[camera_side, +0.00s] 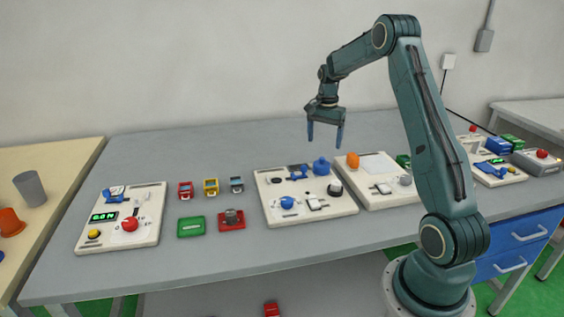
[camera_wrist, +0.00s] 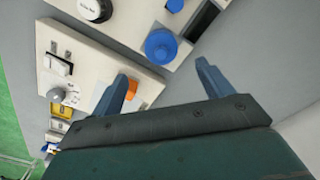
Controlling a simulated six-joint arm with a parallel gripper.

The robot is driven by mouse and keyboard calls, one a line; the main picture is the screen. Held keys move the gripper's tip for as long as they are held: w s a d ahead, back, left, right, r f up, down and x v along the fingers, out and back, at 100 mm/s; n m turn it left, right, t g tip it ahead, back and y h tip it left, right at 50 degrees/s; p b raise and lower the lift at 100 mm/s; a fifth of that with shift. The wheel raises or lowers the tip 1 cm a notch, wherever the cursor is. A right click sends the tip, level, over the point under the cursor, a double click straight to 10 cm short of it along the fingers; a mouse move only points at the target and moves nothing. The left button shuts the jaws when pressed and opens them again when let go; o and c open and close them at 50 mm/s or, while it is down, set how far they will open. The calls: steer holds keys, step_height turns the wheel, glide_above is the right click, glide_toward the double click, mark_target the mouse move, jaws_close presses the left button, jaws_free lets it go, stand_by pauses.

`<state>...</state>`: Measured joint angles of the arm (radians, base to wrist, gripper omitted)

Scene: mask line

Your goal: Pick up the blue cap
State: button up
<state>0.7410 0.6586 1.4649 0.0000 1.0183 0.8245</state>
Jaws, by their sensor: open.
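A round blue cap (camera_side: 321,166) sits at the back right corner of the middle white board (camera_side: 265,192). In the wrist view the blue cap (camera_wrist: 161,46) is seen from above, just beyond the fingertips. My gripper (camera_side: 325,142) hangs above the back of the board, fingers pointing down, open and empty, apart from the cap.
Another blue round piece (camera_side: 287,202) is on the board's front left, with a black-and-white knob (camera_side: 335,187) at its right. A neighbouring board carries an orange piece (camera_side: 352,160) close to the cap. Grey table (camera_side: 225,140) is clear behind.

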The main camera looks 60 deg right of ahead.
mark_target(323, 158)
steer(key=shift+f, duration=1.6)
steer(key=shift+f, duration=0.1)
steer(key=shift+w+d+f, duration=0.1)
steer(key=shift+d+f, duration=0.05)
steer(key=shift+f, duration=2.35)
steer(key=shift+c, duration=0.2)
steer(key=c, duration=1)
